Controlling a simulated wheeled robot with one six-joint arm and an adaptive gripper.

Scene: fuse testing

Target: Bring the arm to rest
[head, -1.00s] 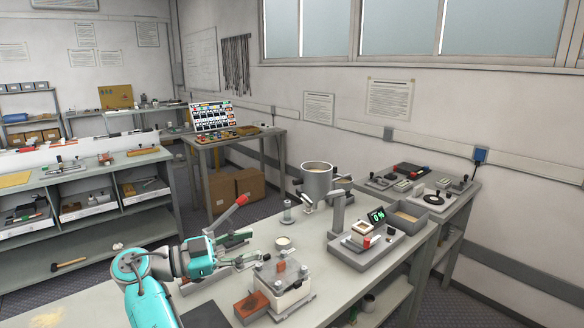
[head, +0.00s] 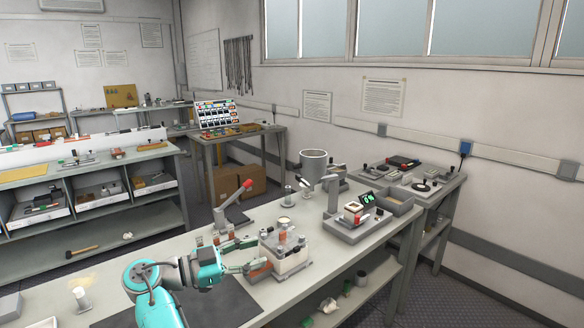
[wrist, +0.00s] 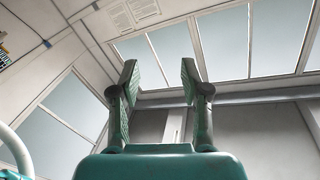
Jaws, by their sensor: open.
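My turquoise arm reaches over the near workbench (head: 340,268) from the lower left in the head view. My gripper (head: 262,268) is low over the bench, just left of a white-and-grey test fixture with upright posts (head: 290,260). In the wrist view my gripper (wrist: 158,85) is open, its two green fingers apart with nothing between them. Whether the fingertips touch the fixture cannot be told from the head view.
A red-handled lever press (head: 232,208) stands behind my gripper. A dark mat (head: 225,305) lies under my arm. A small white-topped cylinder (head: 82,297) stands at the left.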

